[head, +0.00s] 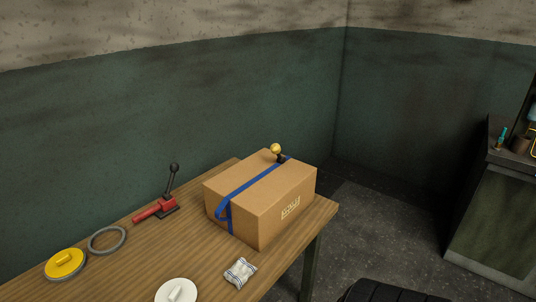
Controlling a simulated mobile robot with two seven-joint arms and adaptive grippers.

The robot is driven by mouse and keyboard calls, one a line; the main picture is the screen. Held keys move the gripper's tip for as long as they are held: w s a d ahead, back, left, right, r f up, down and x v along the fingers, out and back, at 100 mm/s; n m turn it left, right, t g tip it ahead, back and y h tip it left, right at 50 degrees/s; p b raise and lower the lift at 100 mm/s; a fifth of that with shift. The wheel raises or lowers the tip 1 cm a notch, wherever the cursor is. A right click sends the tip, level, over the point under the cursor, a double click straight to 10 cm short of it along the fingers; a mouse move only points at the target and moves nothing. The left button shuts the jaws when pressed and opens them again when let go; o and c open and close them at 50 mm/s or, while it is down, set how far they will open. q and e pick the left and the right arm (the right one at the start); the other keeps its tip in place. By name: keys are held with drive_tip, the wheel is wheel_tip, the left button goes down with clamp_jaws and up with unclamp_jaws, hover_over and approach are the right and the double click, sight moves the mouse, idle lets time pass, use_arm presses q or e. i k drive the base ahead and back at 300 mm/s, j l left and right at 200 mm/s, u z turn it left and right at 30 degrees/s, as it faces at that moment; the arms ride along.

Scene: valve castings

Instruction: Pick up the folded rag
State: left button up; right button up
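The folded rag (240,272) is small and white with dark stripes. In the head view it lies on the wooden table (150,258), near the front edge and just in front of the cardboard box. Nothing covers it. Neither of my grippers shows in this view, so I cannot see whether they are open or shut.
A cardboard box (285,206) with a blue strap stands behind the rag. A white disc (176,292) lies left of the rag. A yellow disc (65,262), grey ring (107,240) and red lever tool (157,208) lie further left. A dark cabinet (497,225) stands at right.

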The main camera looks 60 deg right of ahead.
sight(239, 274)
drive_tip(key=z, duration=1.45)
